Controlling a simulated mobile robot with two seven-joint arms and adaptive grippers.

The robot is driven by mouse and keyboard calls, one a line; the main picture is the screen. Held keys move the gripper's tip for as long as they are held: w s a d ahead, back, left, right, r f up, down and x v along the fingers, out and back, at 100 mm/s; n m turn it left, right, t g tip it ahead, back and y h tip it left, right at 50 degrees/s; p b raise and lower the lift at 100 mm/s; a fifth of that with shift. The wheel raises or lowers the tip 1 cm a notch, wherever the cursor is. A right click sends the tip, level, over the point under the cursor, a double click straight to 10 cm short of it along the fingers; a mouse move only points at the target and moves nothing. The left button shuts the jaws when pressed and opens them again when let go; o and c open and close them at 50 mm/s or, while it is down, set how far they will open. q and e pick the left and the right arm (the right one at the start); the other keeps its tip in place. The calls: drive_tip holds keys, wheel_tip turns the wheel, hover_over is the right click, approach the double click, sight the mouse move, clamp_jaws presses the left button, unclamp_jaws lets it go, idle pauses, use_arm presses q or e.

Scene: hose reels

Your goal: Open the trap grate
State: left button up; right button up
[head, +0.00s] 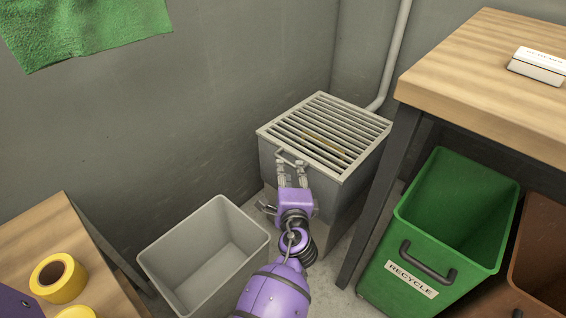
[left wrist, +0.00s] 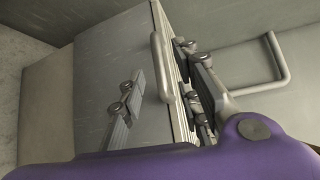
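The trap grate (head: 328,128) is a slatted grey metal lid lying flat and closed on a grey metal box (head: 337,202) in the corner. Its small bar handle (head: 290,157) sticks out at the front left edge; the handle also shows in the left wrist view (left wrist: 160,66). My left gripper (head: 291,172) is at this handle with its fingers apart. In the left wrist view, the handle lies between the two spread fingers (left wrist: 160,98), with a gap to the left finger. Contact with the right finger cannot be told. My right gripper is not in view.
A grey open bin (head: 205,255) stands left of the box. A wooden-topped table (head: 480,75) with a green recycle bin (head: 440,235) beneath is at right. A wooden surface with yellow tape rolls (head: 60,278) is at lower left. A pipe (head: 393,55) runs behind the box.

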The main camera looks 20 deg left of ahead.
sight(287, 164)
use_arm(q)
drive_tip(key=b+x, duration=0.1)
drive_tip(key=x, duration=0.5)
drive_tip(key=shift+f, duration=0.1)
drive_tip(key=shift+c, duration=0.5)
drive_tip(key=c, duration=0.5)
drive_tip(key=shift+f, duration=0.1)
clamp_jaws()
